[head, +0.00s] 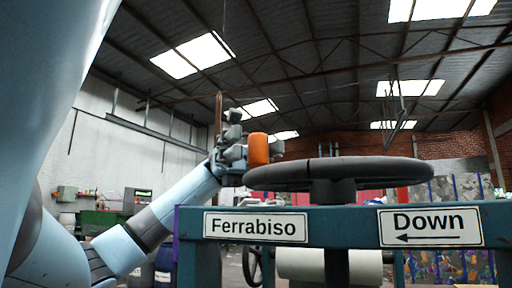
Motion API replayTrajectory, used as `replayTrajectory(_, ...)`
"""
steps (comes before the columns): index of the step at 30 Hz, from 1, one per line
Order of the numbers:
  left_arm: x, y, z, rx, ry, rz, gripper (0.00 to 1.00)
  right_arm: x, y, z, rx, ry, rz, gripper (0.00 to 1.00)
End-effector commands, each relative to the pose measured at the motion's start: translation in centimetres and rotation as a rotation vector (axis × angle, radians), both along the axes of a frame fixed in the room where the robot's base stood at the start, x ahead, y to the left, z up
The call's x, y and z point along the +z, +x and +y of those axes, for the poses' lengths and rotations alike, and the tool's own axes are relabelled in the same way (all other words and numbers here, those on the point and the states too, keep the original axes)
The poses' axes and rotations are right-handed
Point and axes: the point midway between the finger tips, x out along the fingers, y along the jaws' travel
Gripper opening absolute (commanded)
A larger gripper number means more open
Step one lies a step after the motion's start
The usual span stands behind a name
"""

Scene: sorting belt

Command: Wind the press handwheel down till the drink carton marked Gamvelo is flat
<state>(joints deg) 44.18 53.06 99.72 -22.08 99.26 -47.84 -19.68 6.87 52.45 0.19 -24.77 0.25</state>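The press handwheel (340,173) is a dark wheel lying flat on a thick dark shaft above the blue-green press frame (343,217). An orange knob (258,149) stands upright on its left rim. My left gripper (252,147) is at this knob, with grey finger parts showing left and right of it. Whether the fingers press on the knob I cannot tell. The Gamvelo carton is not visible. My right gripper is out of view.
A pale cylinder (330,265) lies behind the frame, with a smaller spoked wheel (252,264) to its left. Green machinery (103,221) stands far back left. The air above the handwheel is clear.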

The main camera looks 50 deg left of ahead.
Motion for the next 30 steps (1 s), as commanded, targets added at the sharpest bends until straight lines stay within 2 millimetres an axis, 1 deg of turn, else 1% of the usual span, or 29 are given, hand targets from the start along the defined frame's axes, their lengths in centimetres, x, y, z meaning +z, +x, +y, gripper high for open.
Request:
replayTrajectory(7,-0.1,0.0,-0.1,0.001,0.000,0.000,0.52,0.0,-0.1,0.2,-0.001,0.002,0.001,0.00)
replayTrajectory(10,-0.1,0.2,0.4,0.001,0.000,0.000,0.52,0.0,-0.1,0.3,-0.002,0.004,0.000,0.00)
replayTrajectory(13,0.0,0.8,1.6,0.003,0.000,-0.001,0.52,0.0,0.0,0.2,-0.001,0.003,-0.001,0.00)
replayTrajectory(18,0.0,1.9,4.5,0.004,-0.002,0.000,0.52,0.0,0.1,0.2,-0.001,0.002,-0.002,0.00)
replayTrajectory(21,0.0,2.5,5.8,0.004,-0.002,-0.001,0.52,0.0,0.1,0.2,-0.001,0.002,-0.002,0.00)
replayTrajectory(25,-0.1,2.8,6.8,0.003,0.000,-0.001,0.52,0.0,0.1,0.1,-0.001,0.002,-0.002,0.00)
replayTrajectory(30,-0.1,2.9,7.0,0.002,0.001,0.000,0.52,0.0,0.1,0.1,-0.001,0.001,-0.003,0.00)
